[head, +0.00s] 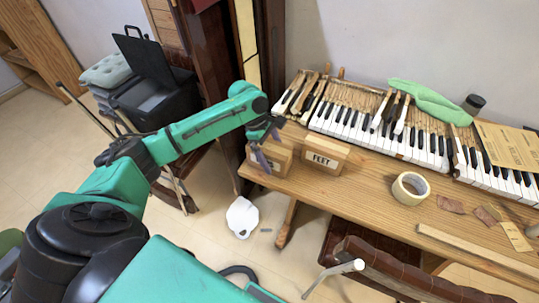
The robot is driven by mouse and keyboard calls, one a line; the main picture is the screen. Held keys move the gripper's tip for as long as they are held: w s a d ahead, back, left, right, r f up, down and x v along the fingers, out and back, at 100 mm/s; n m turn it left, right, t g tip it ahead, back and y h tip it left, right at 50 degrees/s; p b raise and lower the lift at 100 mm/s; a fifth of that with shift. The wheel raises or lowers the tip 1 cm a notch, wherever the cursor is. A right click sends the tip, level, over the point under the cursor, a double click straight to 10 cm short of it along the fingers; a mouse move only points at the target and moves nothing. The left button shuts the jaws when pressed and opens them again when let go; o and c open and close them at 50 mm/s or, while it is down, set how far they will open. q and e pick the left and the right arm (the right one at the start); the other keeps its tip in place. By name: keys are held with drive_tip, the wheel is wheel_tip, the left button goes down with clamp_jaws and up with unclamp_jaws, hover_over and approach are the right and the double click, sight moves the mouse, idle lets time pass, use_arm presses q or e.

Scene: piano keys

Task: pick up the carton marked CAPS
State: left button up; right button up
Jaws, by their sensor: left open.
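Two small wooden cartons stand side by side at the left end of the wooden bench. The right one (320,156) has a label reading FEET. The left carton (281,157) is partly covered by my left gripper (261,157), and its label cannot be read, so I cannot confirm that it says CAPS. My left gripper is open and points down at the left carton's near left side. I cannot tell whether it touches the carton. My right gripper is not in view.
The bench (372,190) also holds piano keys (375,128), a green cloth (430,101), a dark jar (474,103) and a tape roll (410,188). A dark upright post (210,60) stands left of the bench. A white object (242,217) lies on the floor.

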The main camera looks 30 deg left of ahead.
use_arm(q)
drive_tip(key=shift+f, duration=0.1)
idle(0.5)
drive_tip(key=c, duration=1.5)
